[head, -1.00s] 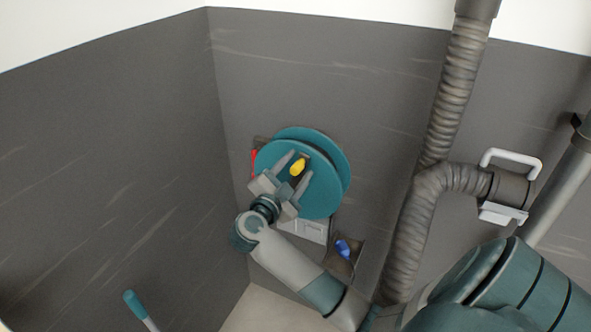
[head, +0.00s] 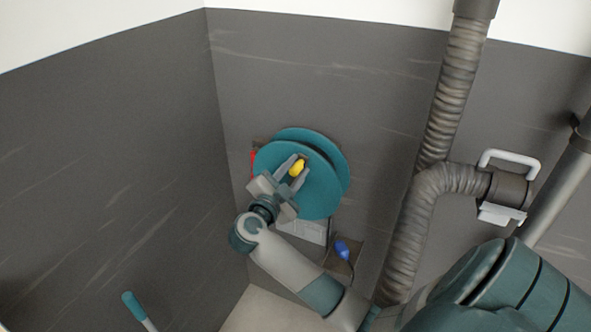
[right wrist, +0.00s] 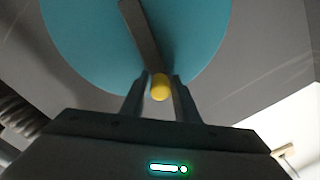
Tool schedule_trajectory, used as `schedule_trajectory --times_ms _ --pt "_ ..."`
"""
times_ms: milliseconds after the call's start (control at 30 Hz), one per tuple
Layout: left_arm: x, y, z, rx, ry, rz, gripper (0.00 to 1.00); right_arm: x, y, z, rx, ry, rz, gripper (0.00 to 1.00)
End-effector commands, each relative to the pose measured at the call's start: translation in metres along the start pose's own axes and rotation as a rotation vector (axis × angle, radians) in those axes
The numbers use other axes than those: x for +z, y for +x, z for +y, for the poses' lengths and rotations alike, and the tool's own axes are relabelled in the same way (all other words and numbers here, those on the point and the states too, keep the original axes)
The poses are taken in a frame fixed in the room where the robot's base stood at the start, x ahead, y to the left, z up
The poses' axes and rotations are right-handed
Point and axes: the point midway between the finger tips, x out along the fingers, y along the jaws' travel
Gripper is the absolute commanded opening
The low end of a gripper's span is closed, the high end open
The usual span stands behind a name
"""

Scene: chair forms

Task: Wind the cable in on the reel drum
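The teal reel drum (head: 325,190) is on the grey back wall; its round face also fills the top of the right wrist view (right wrist: 75,45). A yellow crank knob (head: 298,168) stands out from its face on a dark crank arm (right wrist: 140,32). My right gripper (head: 297,167) is open, its fingers on either side of the knob (right wrist: 160,88); a narrow gap seems to show beside it. A short dark cable hangs below the drum, and a blue plug (head: 342,248) is beneath it. My left gripper is not in view.
A ribbed grey hose (head: 405,235) runs down the wall right of the reel and branches to a fitting with a white handle (head: 510,157). A red piece (head: 252,162) shows at the drum's left edge. A teal-ended stick (head: 133,305) is at lower left.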

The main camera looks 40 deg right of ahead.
Motion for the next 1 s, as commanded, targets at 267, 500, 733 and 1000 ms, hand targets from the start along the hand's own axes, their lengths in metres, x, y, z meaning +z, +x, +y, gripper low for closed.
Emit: schedule_trajectory --times_ms 267,500,733,1000 --pt "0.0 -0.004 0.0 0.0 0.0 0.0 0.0 0.011 0.0 -0.013 0.001 0.002 -0.001 0.28" --pt "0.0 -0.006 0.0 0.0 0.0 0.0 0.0 0.029 0.0 -0.032 0.0 0.001 0.0 0.28" --pt "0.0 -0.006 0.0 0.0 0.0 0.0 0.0 0.032 0.0 -0.035 0.0 0.0 0.0 0.28" --pt "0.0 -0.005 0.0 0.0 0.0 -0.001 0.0 0.037 0.0 -0.036 0.001 0.0 -0.001 0.28"
